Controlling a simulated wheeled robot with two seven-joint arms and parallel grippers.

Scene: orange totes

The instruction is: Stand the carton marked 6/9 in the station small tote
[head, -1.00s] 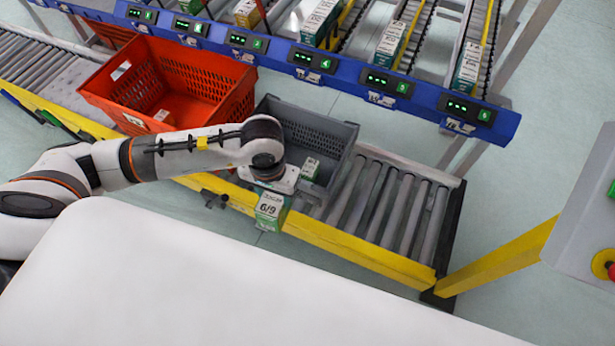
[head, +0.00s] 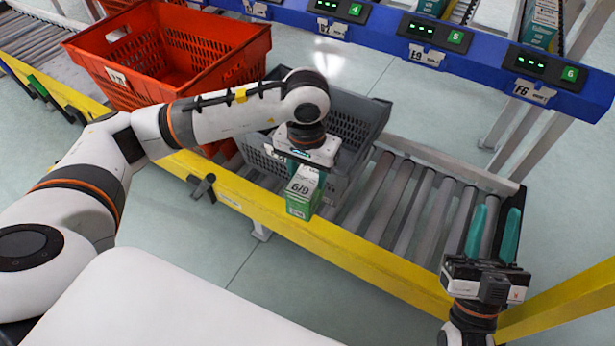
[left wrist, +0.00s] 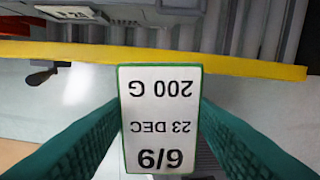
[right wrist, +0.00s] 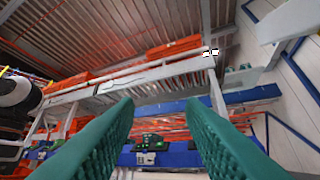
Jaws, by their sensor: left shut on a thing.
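The carton marked 6/9 (head: 300,199) is green with a white label. My left gripper (head: 308,166) is shut on it and holds it in front of the grey small tote (head: 372,138), by the yellow rail. In the left wrist view the carton (left wrist: 160,118) sits between the two green fingers, its 6/9, 23 DEC and 200 G print upside down. The tote stands on the rollers, and my left arm hides part of its inside. My right gripper (head: 493,232) is open and empty at the right, fingers pointing up; its spread fingers also show in the right wrist view (right wrist: 160,125).
A red-orange tote (head: 235,70) stands left of the grey one. The yellow rail (head: 340,243) runs along the near side. Bare rollers (head: 410,205) lie right of the grey tote. A blue rack beam with numbered displays (head: 480,62) crosses behind.

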